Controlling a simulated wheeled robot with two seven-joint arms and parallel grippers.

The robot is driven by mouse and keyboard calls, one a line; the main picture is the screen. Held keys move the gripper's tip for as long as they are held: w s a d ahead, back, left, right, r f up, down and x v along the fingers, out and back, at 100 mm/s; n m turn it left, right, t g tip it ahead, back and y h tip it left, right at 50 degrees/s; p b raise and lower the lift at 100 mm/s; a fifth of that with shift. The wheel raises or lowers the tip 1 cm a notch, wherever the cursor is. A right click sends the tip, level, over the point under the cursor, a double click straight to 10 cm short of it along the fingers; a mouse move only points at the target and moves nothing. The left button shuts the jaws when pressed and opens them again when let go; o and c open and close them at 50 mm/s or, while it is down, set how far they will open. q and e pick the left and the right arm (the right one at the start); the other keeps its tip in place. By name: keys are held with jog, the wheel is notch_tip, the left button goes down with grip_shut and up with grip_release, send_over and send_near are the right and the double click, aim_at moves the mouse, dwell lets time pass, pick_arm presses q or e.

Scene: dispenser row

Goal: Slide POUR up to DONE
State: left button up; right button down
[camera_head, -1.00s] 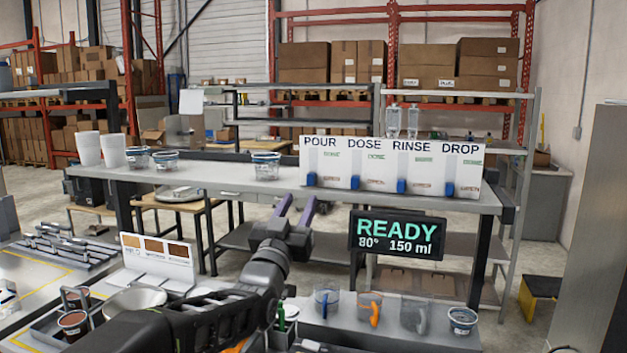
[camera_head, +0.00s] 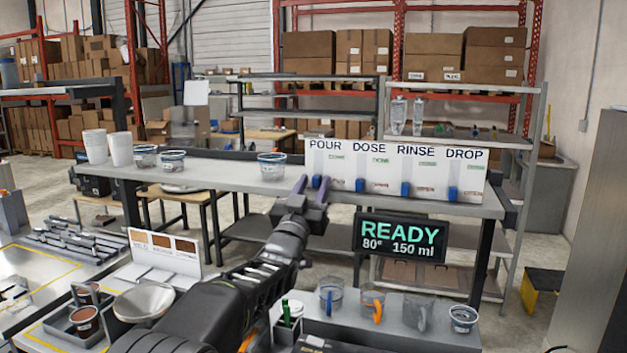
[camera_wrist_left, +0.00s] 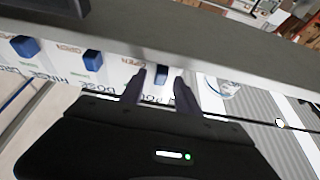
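The white panel (camera_head: 383,168) stands on the long back table, with lanes labelled POUR, DOSE, RINSE and DROP. Each lane has a blue slider low down and small green lettering higher up. The POUR slider (camera_head: 316,181) is at the low end of its lane, partly covered by my fingers. My left gripper (camera_head: 311,186) is open in front of it. In the left wrist view the POUR slider (camera_wrist_left: 162,74) shows in the gap between the fingertips (camera_wrist_left: 160,78); I cannot tell whether they touch it. My right gripper is not in view.
The DOSE slider (camera_head: 360,185) is the nearest neighbour on the right. A lidded tub (camera_head: 271,168) stands left of the panel. A READY display (camera_head: 400,237) hangs below the table edge. Several cups and jugs stand on the front counter.

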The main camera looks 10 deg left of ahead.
pick_arm(q)
grip_shut()
dwell(0.4)
jog(key=shift+r, duration=0.1)
dwell(1.0)
